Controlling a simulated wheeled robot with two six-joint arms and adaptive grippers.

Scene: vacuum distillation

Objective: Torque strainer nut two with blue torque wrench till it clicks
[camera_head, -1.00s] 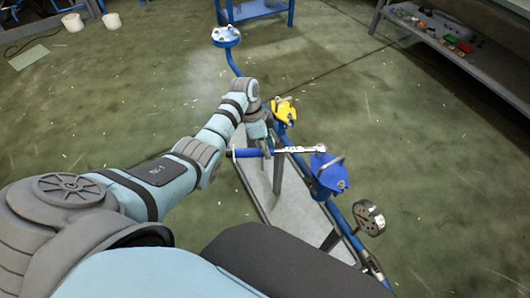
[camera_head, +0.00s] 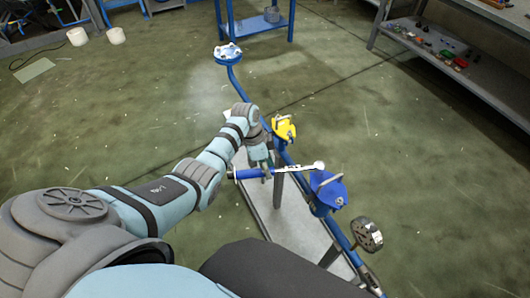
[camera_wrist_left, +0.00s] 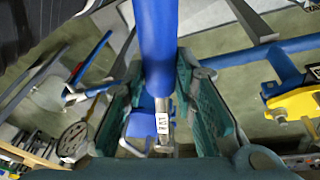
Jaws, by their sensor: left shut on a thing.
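The blue torque wrench has a blue handle (camera_head: 248,173) and a silver shaft (camera_head: 293,169) ending in a round head (camera_head: 319,165). My left gripper (camera_head: 264,166) is shut on its handle, which also shows between the fingers in the left wrist view (camera_wrist_left: 155,45). The wrench lies roughly level, its head at the top of the blue strainer (camera_head: 328,191). Whether the head sits on a nut or just above it, I cannot tell. The nut itself is not distinguishable. A yellow-topped fitting (camera_head: 284,128) stands farther along the pipe. My right gripper is out of view.
The blue pipe (camera_head: 248,97) runs over a grey base plate (camera_head: 291,238), with a flanged end (camera_head: 228,54) at the back and a round gauge-like part (camera_head: 367,234) in front. A shelf (camera_head: 440,60) with small parts stands at right.

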